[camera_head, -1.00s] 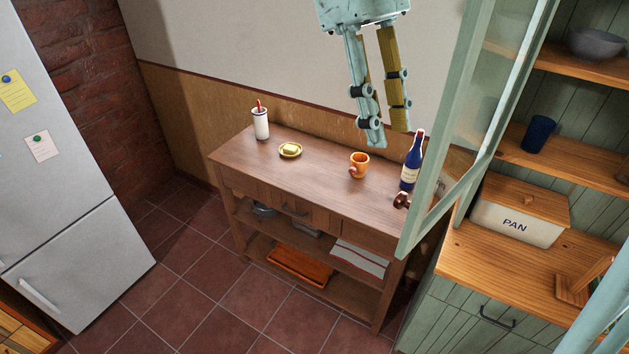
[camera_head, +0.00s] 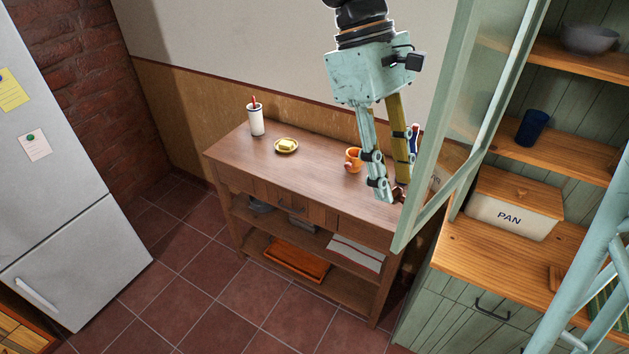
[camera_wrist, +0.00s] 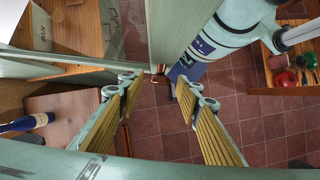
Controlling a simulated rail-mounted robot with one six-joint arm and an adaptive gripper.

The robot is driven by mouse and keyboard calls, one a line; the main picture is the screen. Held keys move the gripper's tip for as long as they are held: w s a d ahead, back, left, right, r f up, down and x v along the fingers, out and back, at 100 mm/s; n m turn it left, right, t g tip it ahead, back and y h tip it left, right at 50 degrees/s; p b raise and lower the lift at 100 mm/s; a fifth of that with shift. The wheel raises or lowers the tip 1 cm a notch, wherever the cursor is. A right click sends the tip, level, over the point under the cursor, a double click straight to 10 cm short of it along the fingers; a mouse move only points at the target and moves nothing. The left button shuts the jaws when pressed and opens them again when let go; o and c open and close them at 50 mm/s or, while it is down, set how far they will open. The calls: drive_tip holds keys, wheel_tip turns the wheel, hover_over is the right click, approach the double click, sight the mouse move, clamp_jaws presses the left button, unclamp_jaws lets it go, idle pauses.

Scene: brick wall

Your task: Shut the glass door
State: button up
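The glass door (camera_head: 436,120) has a pale green frame and stands swung open from the green cupboard, at an angle over the sideboard's right end. In the wrist view, a pale green frame bar (camera_wrist: 175,30) crosses the top middle. My gripper (camera_head: 394,187) points down just left of the door's outer edge in the head view. Its two fingers are apart with nothing between them, as the wrist view (camera_wrist: 155,88) also shows. I cannot tell whether a finger touches the door. The fingers partly hide the blue bottle and orange mug.
The wooden sideboard (camera_head: 310,180) holds a white cup (camera_head: 256,120), a yellow dish (camera_head: 286,146), an orange mug (camera_head: 353,158) and a blue bottle, seen in the wrist view (camera_wrist: 28,122). The cupboard holds a PAN bin (camera_head: 510,218), blue cup (camera_head: 532,128) and grey bowl (camera_head: 590,40).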

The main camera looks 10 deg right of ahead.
drive_tip(key=shift+x, duration=1)
drive_tip(key=shift+c, duration=0.5)
clamp_jaws()
drive_tip(key=shift+s, duration=0.15)
